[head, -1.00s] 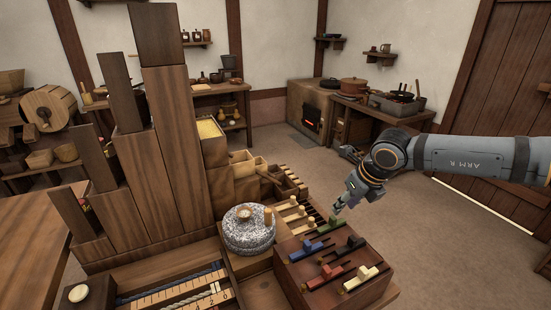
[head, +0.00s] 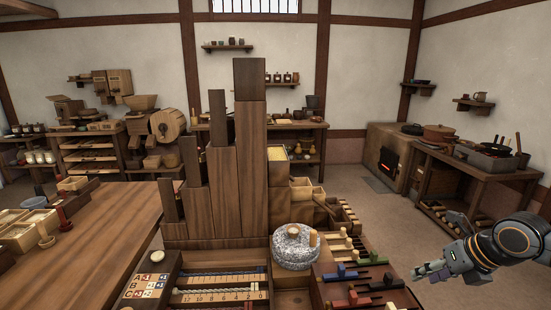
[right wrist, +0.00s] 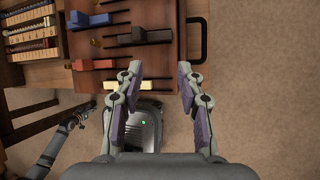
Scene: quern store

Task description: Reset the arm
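My right gripper (head: 432,272) is at the right of the head view, in the air beside the wooden slider box (head: 345,297) and apart from it. In the right wrist view its two fingers (right wrist: 161,76) stand well apart with nothing between them, so it is open. The slider box (right wrist: 170,12) with blue, black and red sliders lies beyond the fingertips there. My left gripper does not show in the head view. What looks like my left arm (right wrist: 50,145) shows at the left edge of the right wrist view, its finger opening unclear.
A grey stone quern (head: 296,247) and tall wooden blocks (head: 251,160) stand on the bench left of the slider box. A long wooden table (head: 110,240) is at left. A stove (head: 385,157) and side table are at back right. Open floor lies between.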

